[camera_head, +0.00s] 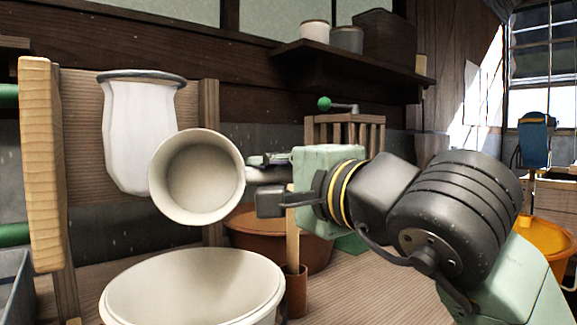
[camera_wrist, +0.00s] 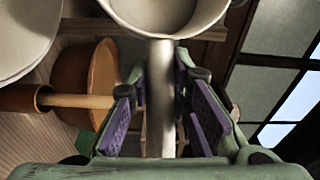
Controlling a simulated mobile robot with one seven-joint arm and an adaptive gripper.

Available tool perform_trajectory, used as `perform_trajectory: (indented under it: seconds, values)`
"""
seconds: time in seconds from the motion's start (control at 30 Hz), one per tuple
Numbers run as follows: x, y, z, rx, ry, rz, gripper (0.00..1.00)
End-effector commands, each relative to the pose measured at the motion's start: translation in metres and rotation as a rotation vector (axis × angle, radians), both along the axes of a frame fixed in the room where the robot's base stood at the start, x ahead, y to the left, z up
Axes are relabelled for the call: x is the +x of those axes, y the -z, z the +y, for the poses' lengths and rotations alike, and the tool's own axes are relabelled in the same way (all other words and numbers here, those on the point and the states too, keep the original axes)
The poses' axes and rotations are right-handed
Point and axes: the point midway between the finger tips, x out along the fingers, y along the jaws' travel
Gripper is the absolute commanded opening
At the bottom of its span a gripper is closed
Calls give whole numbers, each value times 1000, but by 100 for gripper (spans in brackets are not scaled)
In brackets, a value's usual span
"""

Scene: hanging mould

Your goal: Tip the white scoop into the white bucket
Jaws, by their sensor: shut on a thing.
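The white scoop (camera_head: 196,177) is held in the air with its mouth facing the head camera, so it lies tilted on its side. Its inside looks empty. My gripper (camera_head: 262,172) is at its right and shut on the scoop's handle. In the wrist view the handle (camera_wrist: 160,100) runs between the purple-padded fingers of my gripper (camera_wrist: 162,110), with the scoop's cup (camera_wrist: 170,14) beyond. The white bucket (camera_head: 195,285) stands below the scoop, its wide mouth open upward; its contents are not visible. Its pale rim also shows at upper left in the wrist view (camera_wrist: 24,36).
A white cloth bag (camera_head: 135,135) hangs from a hoop behind the scoop. A brown tub (camera_head: 310,252) stands behind the bucket, with a wooden stick in a brown holder (camera_head: 296,292) beside it. A wooden post (camera_head: 40,160) stands at left. A shelf (camera_head: 345,60) holds pots.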

Motion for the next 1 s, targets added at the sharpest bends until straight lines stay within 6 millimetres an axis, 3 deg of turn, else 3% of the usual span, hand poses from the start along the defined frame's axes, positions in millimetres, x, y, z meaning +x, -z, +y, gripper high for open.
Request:
perform_trajectory:
  seconds: [0.27, 1.0]
  values:
    - [4, -11, 2, -9, -5, 79, 0]
    - [28, -24, 5, -66, -6, 556, 0]
